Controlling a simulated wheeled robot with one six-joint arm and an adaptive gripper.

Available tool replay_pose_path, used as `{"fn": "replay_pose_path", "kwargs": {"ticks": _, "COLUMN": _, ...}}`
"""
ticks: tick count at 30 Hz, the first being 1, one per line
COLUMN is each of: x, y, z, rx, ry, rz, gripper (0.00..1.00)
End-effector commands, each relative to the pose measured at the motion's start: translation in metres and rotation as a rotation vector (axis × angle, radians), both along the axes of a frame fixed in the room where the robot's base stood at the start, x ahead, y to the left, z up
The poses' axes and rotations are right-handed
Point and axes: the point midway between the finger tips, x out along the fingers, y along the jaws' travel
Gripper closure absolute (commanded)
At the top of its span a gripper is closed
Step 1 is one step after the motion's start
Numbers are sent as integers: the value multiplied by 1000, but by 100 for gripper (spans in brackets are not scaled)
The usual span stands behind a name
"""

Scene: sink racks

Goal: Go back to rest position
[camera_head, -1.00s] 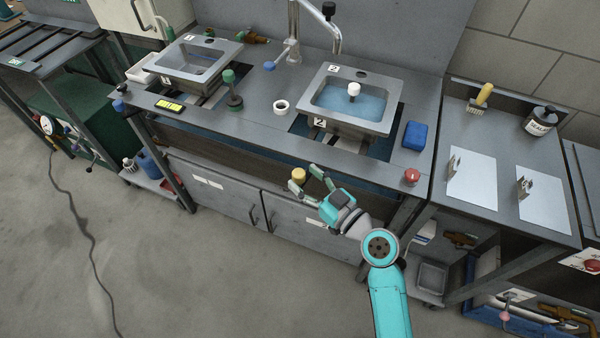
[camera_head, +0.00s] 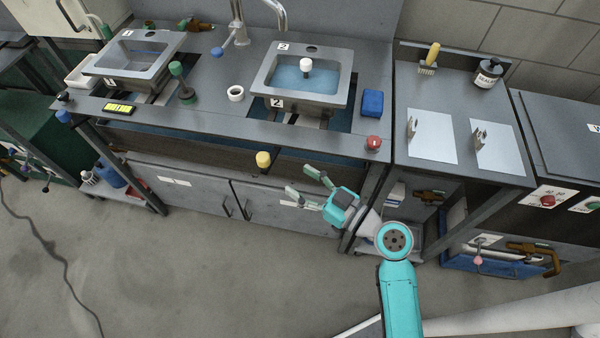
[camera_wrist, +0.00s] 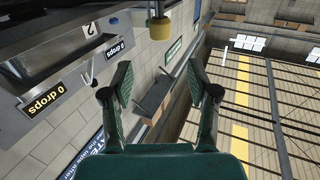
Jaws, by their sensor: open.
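My gripper (camera_head: 302,183) is open and empty in the head view, in front of the cabinet doors below the counter's front edge. In the wrist view my gripper (camera_wrist: 160,85) shows its two fingers spread wide with nothing between them. A yellow knob (camera_head: 263,159) sticks out at the counter front, up and left of the fingers and apart from them. The yellow knob also shows at the top of the wrist view (camera_wrist: 159,28), beyond the fingertips.
Sink 2 (camera_head: 301,80) holds blue water with a white-topped plug. Sink 1 (camera_head: 134,52) is at the left. A red button (camera_head: 373,143) and a blue block (camera_head: 372,103) sit at the counter's right. Open floor (camera_head: 190,270) lies in front.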

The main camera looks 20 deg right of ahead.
Motion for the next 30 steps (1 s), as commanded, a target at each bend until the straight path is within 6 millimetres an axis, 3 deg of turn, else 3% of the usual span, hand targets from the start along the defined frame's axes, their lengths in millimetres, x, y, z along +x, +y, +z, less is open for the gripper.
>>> {"fn": "replay_pose_path", "kwargs": {"ticks": 9, "x": -2, "y": 0, "z": -3, "rx": 3, "ry": 10, "rz": -6, "gripper": 41}}
{"fn": "replay_pose_path", "kwargs": {"ticks": 14, "x": -20, "y": 1, "z": -29, "rx": 18, "ry": 99, "rz": -74, "gripper": 41}}
{"fn": "replay_pose_path", "kwargs": {"ticks": 22, "x": -92, "y": -8, "z": -87, "rx": 31, "ry": 304, "rz": -303, "gripper": 41}}
{"fn": "replay_pose_path", "kwargs": {"ticks": 30, "x": -176, "y": -25, "z": -103, "rx": 1, "ry": 381, "rz": -489, "gripper": 41}}
